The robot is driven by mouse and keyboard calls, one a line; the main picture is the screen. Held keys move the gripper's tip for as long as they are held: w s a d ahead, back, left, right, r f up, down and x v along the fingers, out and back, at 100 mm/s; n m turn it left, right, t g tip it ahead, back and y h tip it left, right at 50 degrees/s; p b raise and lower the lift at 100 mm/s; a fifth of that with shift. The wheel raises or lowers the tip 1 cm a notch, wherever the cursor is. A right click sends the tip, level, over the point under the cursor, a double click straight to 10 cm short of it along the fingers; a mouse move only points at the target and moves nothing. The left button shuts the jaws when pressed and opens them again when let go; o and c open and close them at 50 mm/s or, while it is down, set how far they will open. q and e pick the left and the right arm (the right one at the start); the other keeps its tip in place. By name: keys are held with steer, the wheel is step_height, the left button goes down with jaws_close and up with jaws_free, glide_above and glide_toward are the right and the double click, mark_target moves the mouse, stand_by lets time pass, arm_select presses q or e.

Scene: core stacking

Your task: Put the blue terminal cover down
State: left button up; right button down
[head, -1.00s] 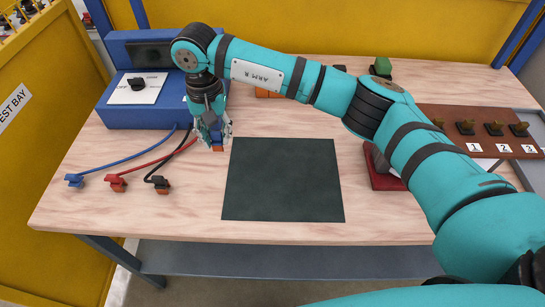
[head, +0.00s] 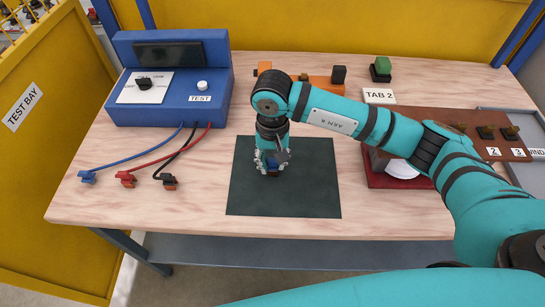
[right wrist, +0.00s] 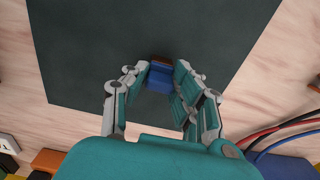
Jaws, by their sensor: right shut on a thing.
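The blue terminal cover (right wrist: 161,78) is a small blue block with an orange-brown end. It sits between the fingers of my right gripper (right wrist: 158,84), which is shut on it. In the head view my right gripper (head: 272,166) points down over the left-middle part of the dark green mat (head: 315,195), and only a bit of the blue cover (head: 274,171) shows under the fingers. I cannot tell whether the cover touches the mat or is just above it. My left gripper is not in view.
A blue tester (head: 215,100) stands at the back left. Its blue, red and black leads end in clips (head: 127,179) left of the mat. A dark red meter base (head: 376,181) and a brown board (head: 440,120) are at the right. The mat around the gripper is clear.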

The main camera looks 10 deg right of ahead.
steer(key=shift+f, duration=0.1)
steer(key=shift+f+b, duration=0.1)
steer(key=shift+b, duration=0.2)
steer(key=c, duration=1.1)
jaws_free()
steer(key=shift+o, duration=0.2)
